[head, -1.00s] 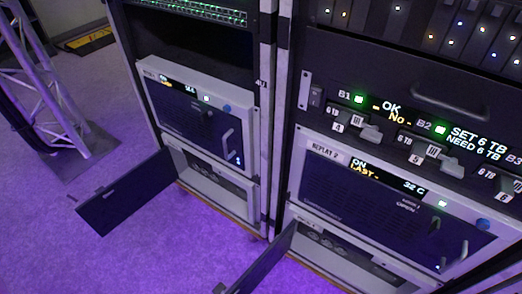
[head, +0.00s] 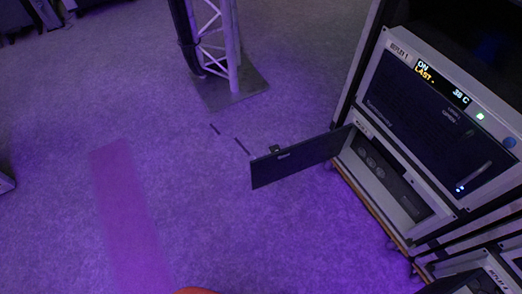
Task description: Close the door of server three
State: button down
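A dark door (head: 300,158) stands open on the lower server (head: 395,190) of the left rack, swung out to the left over the floor. Its inner end is at the server's left edge, and a small dark latch shows on its top edge. The server's front is uncovered, with round dark parts inside. Its small label is too blurred to read surely. My gripper is not in view.
A truss tower (head: 215,45) stands on a dark base plate (head: 230,88) beyond the door. Another server (head: 497,272) is cut off at the lower right. Purple carpet (head: 220,210) is clear left of and below the door. Small dark strips (head: 242,146) lie near the door.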

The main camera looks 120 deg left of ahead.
aim_at(266, 169)
jog(key=k+j+u, duration=0.2)
jog(key=u, duration=0.25)
jog(key=k+j+u, duration=0.15)
jog(key=j+u, duration=0.3)
jog(key=k+j+u, duration=0.1)
jog(key=u, duration=0.35)
jog(key=k+j, duration=0.1)
jog(key=j, duration=1.1)
jog(key=k+j, duration=0.15)
jog(key=j, duration=0.45)
jog(key=k+j, duration=0.1)
jog(key=j, duration=0.5)
jog(key=k+l+u, duration=0.5)
jog(key=k+l, duration=0.05)
jog(key=k, duration=0.05)
